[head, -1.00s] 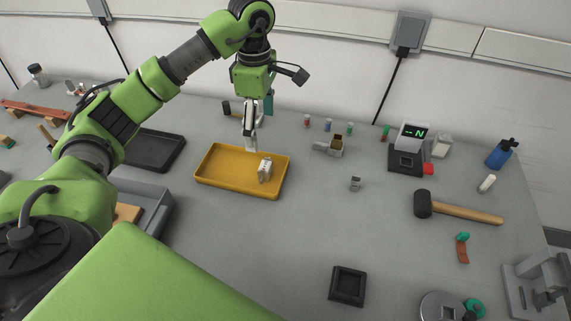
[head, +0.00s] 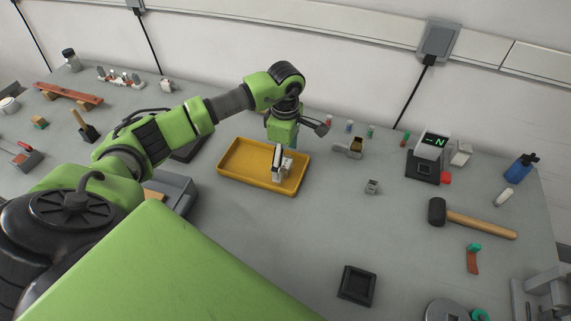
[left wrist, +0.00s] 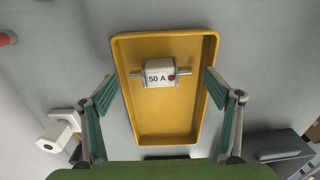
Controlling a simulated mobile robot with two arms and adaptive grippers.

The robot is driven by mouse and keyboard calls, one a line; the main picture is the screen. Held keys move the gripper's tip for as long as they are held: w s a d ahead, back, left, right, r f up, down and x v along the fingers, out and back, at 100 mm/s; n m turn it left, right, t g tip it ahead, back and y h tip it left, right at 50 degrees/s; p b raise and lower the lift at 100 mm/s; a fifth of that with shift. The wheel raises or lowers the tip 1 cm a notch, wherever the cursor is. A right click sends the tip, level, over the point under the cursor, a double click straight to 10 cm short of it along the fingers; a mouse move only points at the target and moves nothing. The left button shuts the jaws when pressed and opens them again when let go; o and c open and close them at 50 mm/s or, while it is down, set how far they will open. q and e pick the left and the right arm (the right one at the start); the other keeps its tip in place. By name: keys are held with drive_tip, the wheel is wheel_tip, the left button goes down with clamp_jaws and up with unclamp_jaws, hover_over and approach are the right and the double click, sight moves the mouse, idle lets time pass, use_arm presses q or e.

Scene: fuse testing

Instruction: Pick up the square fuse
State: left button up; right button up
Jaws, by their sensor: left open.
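The square fuse is a white block marked "50 A" with a red dot and metal tabs at its sides (left wrist: 159,73). It lies in the yellow tray (left wrist: 127,120), toward the tray's upper end in the left wrist view. In the head view the fuse (head: 288,166) is partly hidden behind my gripper, and the tray (head: 232,176) is left of centre. My left gripper (head: 278,174) is over the tray, close to the fuse. In the left wrist view its fingers (left wrist: 160,84) are spread wide, with the fuse between and beyond them, and nothing held. My right gripper is not in view.
A grey bin (head: 178,190) and a dark tray (head: 188,147) are left of the yellow tray. A small grey block (head: 372,187), a mallet (head: 470,218) and a black square holder (head: 357,285) lie to the right. The table between them is clear.

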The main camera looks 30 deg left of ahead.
use_arm(q)
drive_tip(key=shift+f, duration=0.15)
drive_tip(key=shift+s, duration=0.1)
drive_tip(key=c, duration=2.1)
